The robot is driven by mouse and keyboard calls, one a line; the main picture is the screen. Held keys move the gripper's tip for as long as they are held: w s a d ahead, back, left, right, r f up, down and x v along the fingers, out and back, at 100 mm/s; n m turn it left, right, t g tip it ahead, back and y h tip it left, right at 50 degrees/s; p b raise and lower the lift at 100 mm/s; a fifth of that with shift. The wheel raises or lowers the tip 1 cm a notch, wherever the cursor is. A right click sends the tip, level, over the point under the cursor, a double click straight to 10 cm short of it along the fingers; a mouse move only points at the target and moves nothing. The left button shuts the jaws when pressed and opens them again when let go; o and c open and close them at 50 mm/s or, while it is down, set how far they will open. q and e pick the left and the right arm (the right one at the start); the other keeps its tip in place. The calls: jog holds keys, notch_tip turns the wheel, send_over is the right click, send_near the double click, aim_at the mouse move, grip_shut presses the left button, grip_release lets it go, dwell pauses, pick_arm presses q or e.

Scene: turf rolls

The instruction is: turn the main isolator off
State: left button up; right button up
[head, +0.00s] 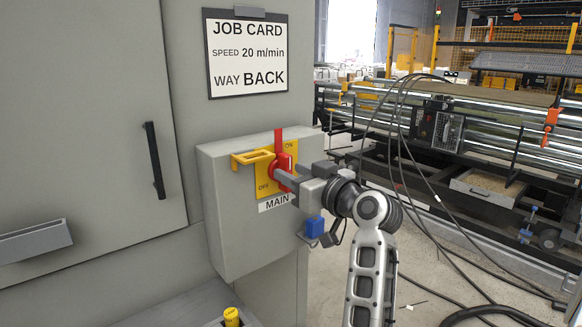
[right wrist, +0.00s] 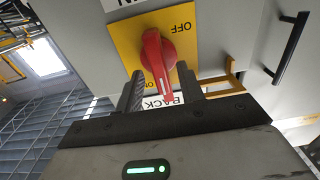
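The main isolator's red handle (head: 279,142) stands upright on its yellow plate (head: 263,190), its long end up beside the ON mark; OFF is at the lower left. My right gripper (head: 281,174) is at the handle from the lower right, its far finger partly hidden. In the right wrist view, which is turned over, the red handle (right wrist: 158,55) lies between the two spread fingers of the gripper (right wrist: 160,84), with gaps seen on both sides. Whether either finger touches it I cannot tell. My left gripper is not in view.
A yellow hasp (head: 252,157) sticks out left of the handle. A blue padlock (head: 315,227) hangs at the grey isolator box's (head: 235,235) right side. A job card (head: 247,55) is above. Black cables (head: 405,130) loop down at the right, before the roller machine (head: 470,125).

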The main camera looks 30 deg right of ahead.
jog(key=shift+w, duration=0.75)
grip_shut()
